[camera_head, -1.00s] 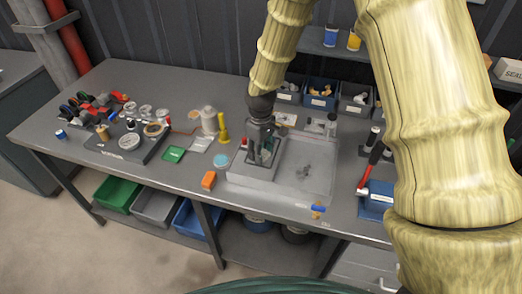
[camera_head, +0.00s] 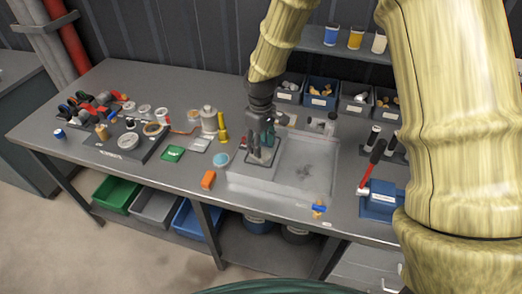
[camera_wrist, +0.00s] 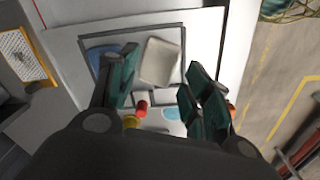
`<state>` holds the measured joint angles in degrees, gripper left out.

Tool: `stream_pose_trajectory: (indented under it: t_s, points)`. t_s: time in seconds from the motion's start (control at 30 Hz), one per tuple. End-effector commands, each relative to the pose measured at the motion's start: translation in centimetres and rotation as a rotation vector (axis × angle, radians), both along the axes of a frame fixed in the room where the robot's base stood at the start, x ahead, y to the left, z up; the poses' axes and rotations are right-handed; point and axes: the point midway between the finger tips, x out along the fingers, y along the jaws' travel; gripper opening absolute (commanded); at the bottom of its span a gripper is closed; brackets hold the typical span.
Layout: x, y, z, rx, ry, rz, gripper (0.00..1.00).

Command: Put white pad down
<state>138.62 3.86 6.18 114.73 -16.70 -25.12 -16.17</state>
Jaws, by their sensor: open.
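The white pad (camera_wrist: 160,62) is a small pale block with rounded corners. In the wrist view it lies inside a dark-edged rectangular frame (camera_wrist: 182,32) on a light surface, in the gap between my fingertips. My gripper (camera_wrist: 161,70) is open, with the teal fingers on either side of the pad and visible space around it.
An orange block (camera_head: 208,180) and a light blue disc (camera_head: 221,160) lie left of the tray. Small part bins (camera_head: 320,96) line the back. The tray's right part is mostly clear.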

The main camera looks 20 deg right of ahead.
Motion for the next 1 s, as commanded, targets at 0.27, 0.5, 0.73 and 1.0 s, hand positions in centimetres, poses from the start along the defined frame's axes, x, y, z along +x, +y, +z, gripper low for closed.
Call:
stream_pose_trajectory:
  t_s: [0.27, 0.5, 0.73, 1.0]
  points:
    - [0.1, 0.0, 3.6, 0.001, -0.003, 0.001, 0.49]
    - [0.1, 0.0, 6.7, 0.002, -0.003, -0.001, 0.49]
    - [0.0, 0.0, 8.4, 0.001, -0.001, -0.001, 0.49]
    - [0.0, 0.0, 8.7, 0.000, 0.000, -0.001, 0.49]
